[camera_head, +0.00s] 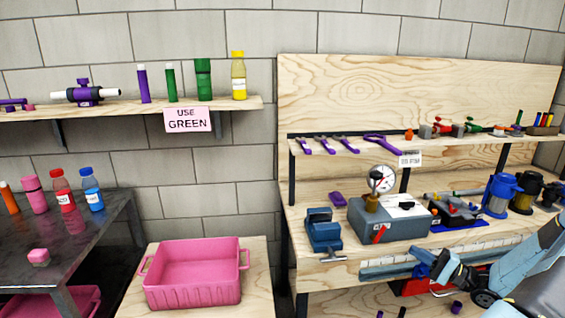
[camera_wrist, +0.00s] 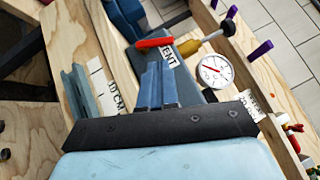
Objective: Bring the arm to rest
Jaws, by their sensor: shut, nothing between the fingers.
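My gripper (camera_head: 416,256) is at the lower right of the head view, in front of the workbench's front edge. In the wrist view its two blue fingers (camera_wrist: 158,72) lie side by side, shut, with nothing held between them. My arm reaches in from the right edge of the head view. Beyond the fingers in the wrist view are the grey test box with a red lever (camera_wrist: 155,42) and its round dial gauge (camera_wrist: 215,70). I cannot tell the exact gap between the fingertips and the bench.
The workbench (camera_head: 310,275) carries a blue vise (camera_head: 323,232), the grey box (camera_head: 400,224) and several filter housings (camera_head: 498,195). A pink bin (camera_head: 195,290) stands on a wooden stand at left. A dark table (camera_head: 95,225) holds bottles. A shelf (camera_head: 125,107) hangs above.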

